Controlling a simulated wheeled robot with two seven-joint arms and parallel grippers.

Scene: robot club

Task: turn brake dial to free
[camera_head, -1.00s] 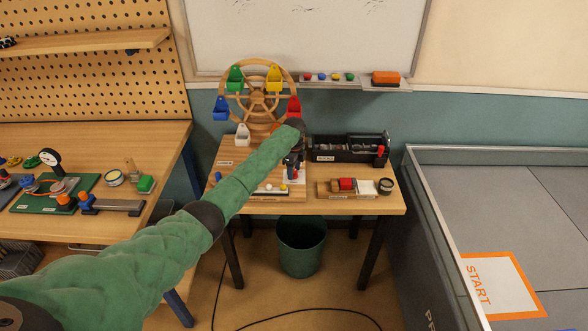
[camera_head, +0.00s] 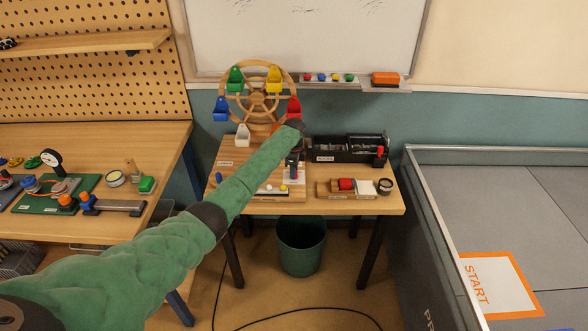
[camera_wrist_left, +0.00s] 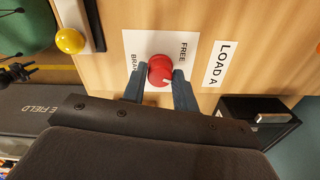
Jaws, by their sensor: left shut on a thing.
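The brake dial (camera_wrist_left: 160,70) is a round red knob with a white mark on its lower right side in the left wrist view. It sits on a white plate (camera_wrist_left: 144,43) printed FREE on the right and BRAKE, partly covered, on the left. My left gripper (camera_wrist_left: 161,79) has a dark finger on either side of the dial and is shut on it. In the head view my left gripper (camera_head: 293,166) is over the wooden base in front of the Ferris wheel (camera_head: 259,97); the dial is hidden there. My right gripper is not in view.
A yellow ball (camera_wrist_left: 70,40) lies near the plate, and a LOAD A label (camera_wrist_left: 218,63) is beside it. A black machine (camera_head: 347,147) and a small block tray (camera_head: 345,193) stand right of the gripper. A green bin (camera_head: 301,246) is under the table.

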